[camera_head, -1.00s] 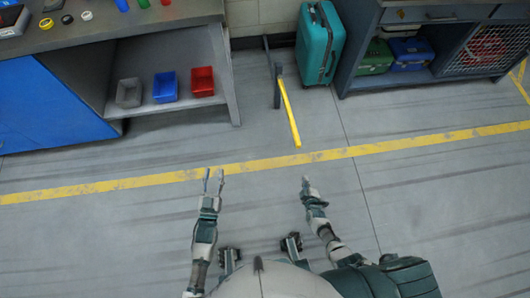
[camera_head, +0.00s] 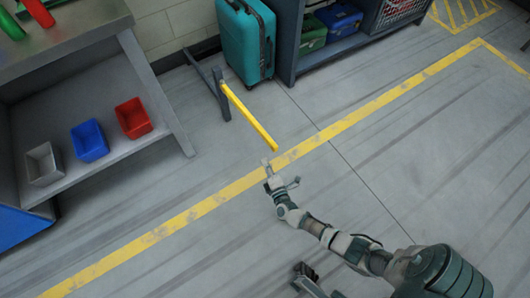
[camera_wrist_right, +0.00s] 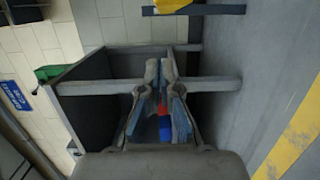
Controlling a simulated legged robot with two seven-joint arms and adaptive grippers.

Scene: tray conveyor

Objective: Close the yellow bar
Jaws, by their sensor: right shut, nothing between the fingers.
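The yellow bar (camera_head: 250,117) sticks out from a dark grey post (camera_head: 221,95) near the wall, its free end pointing toward me over the floor. My right gripper (camera_head: 267,163) is shut and empty, just in front of the bar's free end. I cannot tell whether they touch. In the right wrist view the fingers (camera_wrist_right: 164,65) are together with nothing between them. A yellow piece, likely the bar (camera_wrist_right: 172,5), shows at the top edge there.
A teal suitcase (camera_head: 246,45) stands right of the post, beside a grey cabinet (camera_head: 287,45). At left, a workbench shelf holds grey (camera_head: 44,165), blue (camera_head: 89,141) and red (camera_head: 134,118) bins. The floor right of the bar is clear, with a yellow line (camera_head: 350,118).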

